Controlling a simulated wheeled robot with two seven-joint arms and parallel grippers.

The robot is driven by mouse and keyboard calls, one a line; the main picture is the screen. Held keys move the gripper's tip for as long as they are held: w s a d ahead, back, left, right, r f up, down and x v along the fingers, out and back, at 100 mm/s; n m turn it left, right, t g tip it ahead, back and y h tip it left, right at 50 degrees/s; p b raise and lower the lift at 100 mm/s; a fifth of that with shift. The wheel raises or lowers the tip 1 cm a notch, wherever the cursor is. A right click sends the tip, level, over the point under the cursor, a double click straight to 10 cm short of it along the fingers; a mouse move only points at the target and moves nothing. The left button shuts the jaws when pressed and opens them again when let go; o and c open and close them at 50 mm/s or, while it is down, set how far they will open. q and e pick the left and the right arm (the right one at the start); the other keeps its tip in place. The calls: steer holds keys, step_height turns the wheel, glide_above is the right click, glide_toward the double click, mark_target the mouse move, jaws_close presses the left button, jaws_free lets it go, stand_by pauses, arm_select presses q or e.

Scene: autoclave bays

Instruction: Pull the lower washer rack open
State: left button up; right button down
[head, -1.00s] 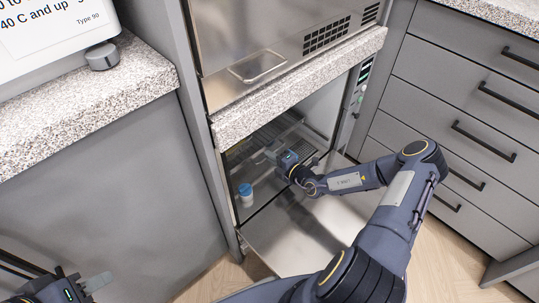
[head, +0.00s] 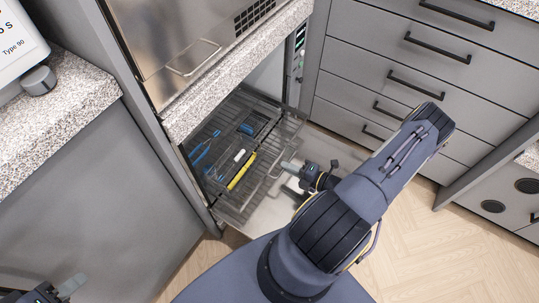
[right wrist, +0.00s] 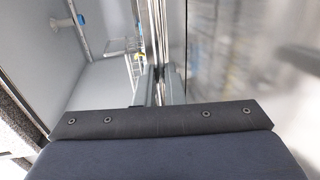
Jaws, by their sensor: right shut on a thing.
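The lower washer rack (head: 233,208) is a grey wire rack, standing well out of the washer chamber over the lowered metal door (head: 310,150). It carries blue tools (head: 200,155), a yellow piece (head: 241,171) and a small white piece (head: 239,155). My right gripper (head: 287,175) is shut on the rack's front handle; its own arm partly covers the contact. In the right wrist view the gripper's fingers (right wrist: 157,86) are close together, with rack wires (right wrist: 132,62) beyond. My left gripper (head: 66,289) is at the bottom left corner, far from the rack, its jaw gap unclear.
The upper washer door (head: 185,40) with its handle is closed above a speckled ledge (head: 235,75). Grey drawers (head: 410,60) stand at the right, a grey cabinet (head: 90,190) at the left. Wooden floor (head: 440,240) is free at the right.

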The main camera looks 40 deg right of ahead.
steer(key=v, duration=0.3)
steer(key=f+v, duration=0.1)
steer(key=v, duration=0.3)
steer(key=f+v, duration=0.1)
steer(key=v, duration=0.2)
steer(key=shift+s+d, duration=0.25)
steer(key=shift+s, duration=0.05)
steer(key=c, duration=1.5)
jaws_free()
steer(key=shift+c, duration=0.2)
steer(key=v, duration=0.7)
steer(key=shift+s+p, duration=0.35)
steer(key=shift+p, duration=0.05)
steer(key=shift+d, duration=0.1)
